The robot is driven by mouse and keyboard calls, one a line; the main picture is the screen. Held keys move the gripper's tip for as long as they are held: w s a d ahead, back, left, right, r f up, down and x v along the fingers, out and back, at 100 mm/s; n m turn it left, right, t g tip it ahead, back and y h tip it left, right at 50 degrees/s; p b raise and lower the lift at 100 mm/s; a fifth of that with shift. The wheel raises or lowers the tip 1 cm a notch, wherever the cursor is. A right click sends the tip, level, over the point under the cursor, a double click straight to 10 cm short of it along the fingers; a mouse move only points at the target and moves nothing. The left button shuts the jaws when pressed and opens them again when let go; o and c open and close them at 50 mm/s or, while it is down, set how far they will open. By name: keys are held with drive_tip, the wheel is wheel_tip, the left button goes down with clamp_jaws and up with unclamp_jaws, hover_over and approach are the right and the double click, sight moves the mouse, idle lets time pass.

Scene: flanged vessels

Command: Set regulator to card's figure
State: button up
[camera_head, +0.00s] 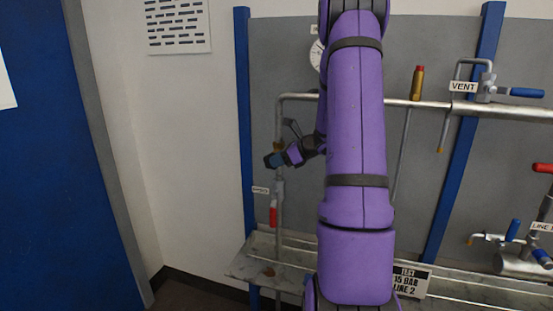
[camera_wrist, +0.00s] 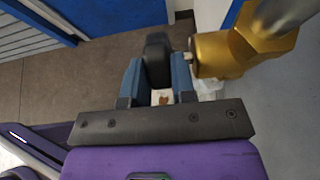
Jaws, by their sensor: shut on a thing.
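The regulator shows in the wrist view as a brass body (camera_wrist: 222,55) on a grey pipe, with a black knob (camera_wrist: 157,62) at its side. My gripper (camera_wrist: 157,72) has its two blue fingers on either side of this knob and is shut on it. In the head view my gripper (camera_head: 276,159) is at the left vertical pipe; the regulator there is mostly hidden. The card (camera_head: 411,280) stands at the bench's front, reading "TEST", "15 BAR", "LINE 2"; my arm borders its left edge.
A red-handled valve (camera_head: 273,214) hangs below the gripper, beside a small label. To the right are a brass relief fitting (camera_head: 417,83), a blue-handled valve marked VENT (camera_head: 463,87), and several line valves. Blue posts flank the grey panel. Floor at left is clear.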

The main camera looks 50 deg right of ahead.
drive_tip(key=t+y, duration=0.1)
drive_tip(key=t, duration=0.1)
drive_tip(key=f+t, duration=0.1)
drive_tip(key=t, duration=0.1)
drive_tip(key=shift+s+d+f+y, duration=0.1)
drive_tip(key=shift+s+d+y, duration=0.1)
drive_tip(key=shift+y, duration=0.2)
drive_tip(key=shift+w+a+f+t+y, duration=0.15)
drive_tip(key=shift+t+y, duration=0.2)
drive_tip(key=shift+t, duration=0.5)
drive_tip(key=shift+s+d+f+t+y, duration=0.1)
drive_tip(key=shift+f+t+y, duration=0.15)
drive_tip(key=shift+t, duration=0.65)
drive_tip(key=shift+w+a+f+t+y, duration=0.1)
drive_tip(key=shift+t+y, duration=0.3)
drive_tip(key=shift+t, duration=0.45)
drive_tip(key=o, duration=0.6)
drive_tip(key=shift+o, duration=0.2)
drive_tip(key=v, duration=0.7)
drive_tip(key=shift+s+f, duration=0.2)
drive_tip(key=shift+s, duration=0.05)
